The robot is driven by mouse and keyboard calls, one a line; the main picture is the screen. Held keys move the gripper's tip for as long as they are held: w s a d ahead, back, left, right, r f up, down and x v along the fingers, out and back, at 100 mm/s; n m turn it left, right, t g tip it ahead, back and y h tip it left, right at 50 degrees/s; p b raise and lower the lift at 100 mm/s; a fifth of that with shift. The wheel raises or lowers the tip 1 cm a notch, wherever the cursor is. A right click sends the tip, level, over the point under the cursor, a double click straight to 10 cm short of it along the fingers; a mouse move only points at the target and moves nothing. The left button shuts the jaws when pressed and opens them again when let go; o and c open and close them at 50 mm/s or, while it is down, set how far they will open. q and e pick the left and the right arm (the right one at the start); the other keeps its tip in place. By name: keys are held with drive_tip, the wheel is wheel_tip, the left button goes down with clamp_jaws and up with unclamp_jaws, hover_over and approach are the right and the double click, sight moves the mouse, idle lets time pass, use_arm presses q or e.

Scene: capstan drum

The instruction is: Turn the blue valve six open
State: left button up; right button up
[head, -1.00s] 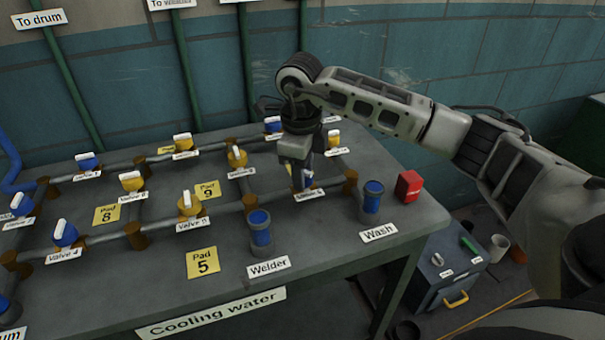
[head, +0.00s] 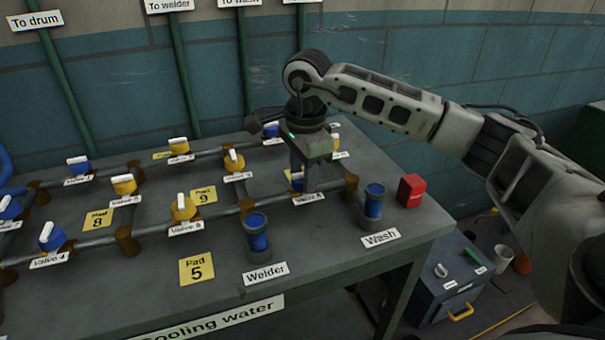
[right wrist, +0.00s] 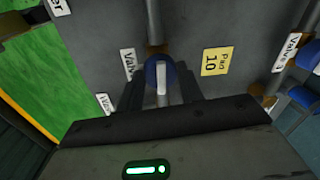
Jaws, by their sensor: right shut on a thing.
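A blue valve (head: 297,182) with a white lever stands on a pipe at the right of the pipe bench, its label (head: 308,197) too small to read surely. In the right wrist view the same blue valve (right wrist: 170,72) sits between my fingers, its white lever roughly in line with the pipe above it. My right gripper (head: 303,185) comes down from above and is shut on this valve, also in the right wrist view (right wrist: 162,88). The gripper hides much of the valve in the head view. My left gripper is not in view.
Yellow valves (head: 184,207) and other blue valves (head: 52,237) stand on neighbouring pipes. The Welder (head: 257,232) and Wash (head: 373,201) fittings stand near the front edge, with a red box (head: 411,190) at right. A grey cabinet (head: 452,280) stands below on the right.

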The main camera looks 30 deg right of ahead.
drive_tip(key=shift+r+n, duration=0.1)
drive_tip(key=shift+n, duration=0.4)
drive_tip(key=o, duration=1)
use_arm(q)
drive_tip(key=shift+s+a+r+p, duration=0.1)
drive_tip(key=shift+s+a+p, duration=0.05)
drive_tip(key=shift+p, duration=0.45)
use_arm(e)
wheel_tip(320, 180, up, 16)
drive_tip(key=s, duration=0.1)
drive_tip(key=shift+s, duration=0.1)
